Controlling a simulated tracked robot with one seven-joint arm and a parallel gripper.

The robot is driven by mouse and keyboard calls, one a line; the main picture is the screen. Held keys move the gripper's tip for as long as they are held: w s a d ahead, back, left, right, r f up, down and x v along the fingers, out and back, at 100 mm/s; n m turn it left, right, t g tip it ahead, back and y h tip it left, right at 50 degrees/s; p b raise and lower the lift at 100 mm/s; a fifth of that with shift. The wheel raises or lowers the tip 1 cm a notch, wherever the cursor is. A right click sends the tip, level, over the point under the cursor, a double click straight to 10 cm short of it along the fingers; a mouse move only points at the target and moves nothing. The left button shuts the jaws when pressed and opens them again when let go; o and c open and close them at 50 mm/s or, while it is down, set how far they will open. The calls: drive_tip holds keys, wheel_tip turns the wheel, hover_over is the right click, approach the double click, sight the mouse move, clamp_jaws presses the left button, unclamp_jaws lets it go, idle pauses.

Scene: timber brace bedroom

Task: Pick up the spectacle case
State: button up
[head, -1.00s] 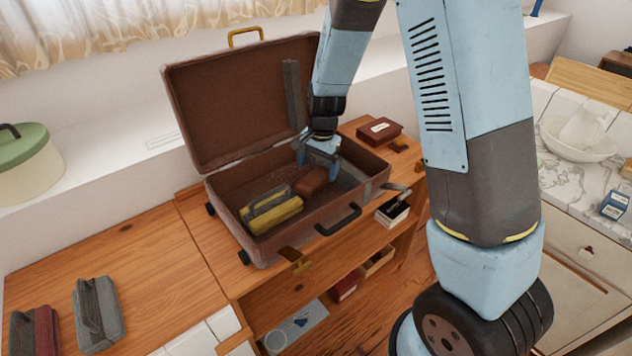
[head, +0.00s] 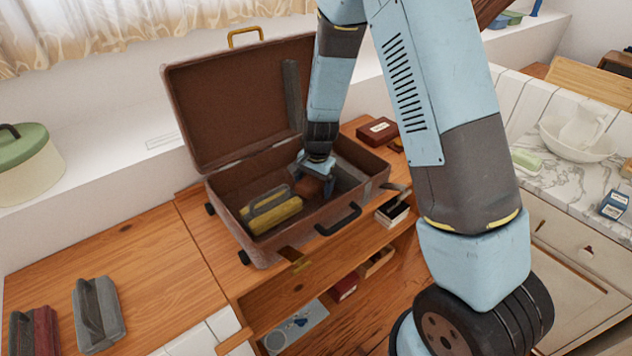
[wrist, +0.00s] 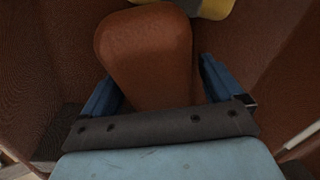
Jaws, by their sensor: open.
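The spectacle case appears to be the reddish-brown rounded case (wrist: 146,50) inside the open brown suitcase (head: 228,208). In the head view the case (head: 308,187) is mostly hidden by my gripper (head: 314,182). In the wrist view my gripper (wrist: 160,85) is open, with one blue finger at each side of the case's near end. The far end of the case reaches out beyond the fingers. I cannot tell whether either finger touches it.
A yellow and grey item (head: 272,212) lies beside the case in the suitcase; its yellow part (wrist: 212,8) shows at the wrist view's top. The suitcase walls and raised lid (head: 235,105) surround my gripper. A dark red box (head: 377,131) sits behind the suitcase's right end.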

drive_tip(key=shift+c, duration=0.3)
drive_tip(key=c, duration=1.1)
drive_tip(key=shift+r, duration=0.1)
